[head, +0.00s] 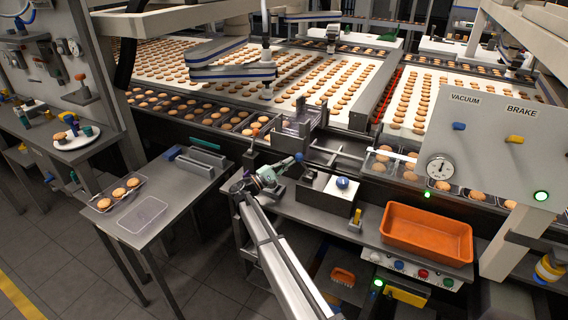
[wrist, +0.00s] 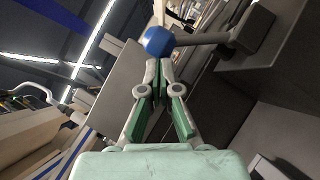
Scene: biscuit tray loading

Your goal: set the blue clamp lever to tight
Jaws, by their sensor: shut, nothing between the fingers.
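The clamp lever's round blue knob (wrist: 158,41) sits at the end of a grey rod (wrist: 203,39) that runs right to a dark grey block (wrist: 254,27) in the wrist view. In the head view, the small blue knob (head: 299,157) is just beyond my fingertips. My gripper (wrist: 157,66) is shut and empty, its tips close together just below the knob; whether they touch it I cannot tell. In the head view my gripper (head: 290,162) points up and right at the knob. The lever's rod is hard to make out there, and I see no tight marking.
Another blue ball (head: 342,183) stands on a pale-topped box right of my gripper. An orange bin (head: 426,233) lies further right, below the VACUUM and BRAKE panel (head: 488,143). A grey side table (head: 172,189) stands left.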

